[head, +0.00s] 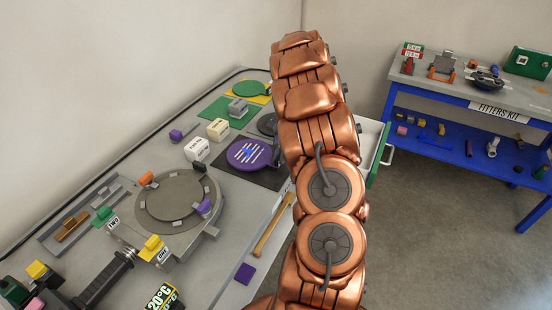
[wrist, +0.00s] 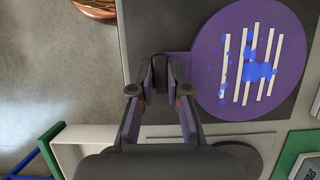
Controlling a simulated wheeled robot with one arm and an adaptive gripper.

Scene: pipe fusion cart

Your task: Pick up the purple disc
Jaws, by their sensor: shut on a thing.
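The purple disc (wrist: 208,75) is in the upper right of the wrist view. It bears several white strips with blue blotches. In the head view the disc (head: 236,156) lies over a black square mat (head: 262,175) on the grey cart top. My gripper (wrist: 160,78) is at the disc's left edge in the wrist view. Its fingers are shut on the purple tab that sticks out from the disc. In the head view my copper arm hides the gripper. I cannot tell whether the disc is lifted off the mat.
White blocks (head: 197,149) and a green-yellow plate area lie behind the disc. A round grey clamp fixture (head: 175,200) stands to its left. An open drawer with a green front (head: 379,155) juts out right. A blue bench (head: 465,110) stands farther right; the floor between is clear.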

